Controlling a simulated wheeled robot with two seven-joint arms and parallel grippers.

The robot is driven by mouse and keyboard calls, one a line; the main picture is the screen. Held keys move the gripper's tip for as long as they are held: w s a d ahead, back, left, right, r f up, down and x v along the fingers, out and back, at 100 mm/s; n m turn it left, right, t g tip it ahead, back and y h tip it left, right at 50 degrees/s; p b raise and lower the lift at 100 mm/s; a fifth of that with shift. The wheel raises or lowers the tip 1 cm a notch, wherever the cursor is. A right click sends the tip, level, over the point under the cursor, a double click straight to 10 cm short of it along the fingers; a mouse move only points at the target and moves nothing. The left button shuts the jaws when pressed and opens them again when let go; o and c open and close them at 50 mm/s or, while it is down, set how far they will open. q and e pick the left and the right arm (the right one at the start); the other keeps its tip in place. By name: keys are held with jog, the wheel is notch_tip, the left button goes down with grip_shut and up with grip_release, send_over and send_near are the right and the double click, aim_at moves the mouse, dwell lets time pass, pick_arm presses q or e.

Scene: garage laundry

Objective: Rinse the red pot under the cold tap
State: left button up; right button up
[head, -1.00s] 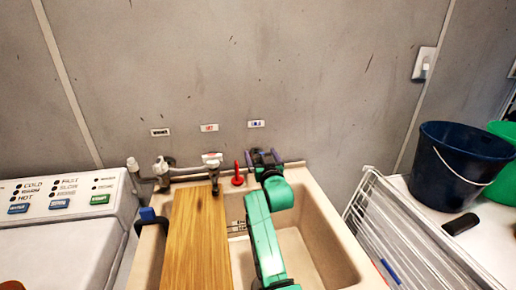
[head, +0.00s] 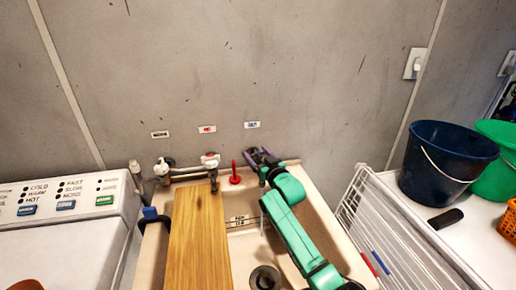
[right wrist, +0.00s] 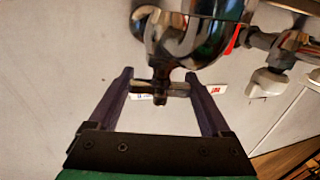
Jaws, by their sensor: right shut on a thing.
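My right gripper (head: 258,157) is at the tap under the blue label (head: 252,125), at the back right of the sink (head: 330,225). In the right wrist view its two purple fingers (right wrist: 160,90) are shut on the cross-shaped handle of the cold tap (right wrist: 160,88). A thin pale streak (head: 262,222) hangs below this tap in the head view; it may be water. My green forearm covers part of the basin. The red pot is not seen in either view. My left gripper is not in view.
A wooden board (head: 197,240) covers the sink's left part. A red upright piece (head: 234,173) stands beside the cold tap. The drain (head: 265,278) shows in the basin. A white rack (head: 400,235) and a dark blue bucket (head: 440,165) are at right; a washing machine (head: 60,240) is at left.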

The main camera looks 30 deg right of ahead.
jog(key=shift+n+y, duration=0.4)
jog(key=shift+y, duration=0.3)
jog(key=o, duration=0.9)
jog(key=shift+o, duration=1.3)
jog(key=shift+w+a, duration=0.1)
jog(key=shift+w+f, duration=0.2)
jog(key=s+b, duration=0.2)
jog(key=s, duration=1.2)
jog(key=shift+s+d, duration=0.3)
jog(key=shift+d, duration=0.05)
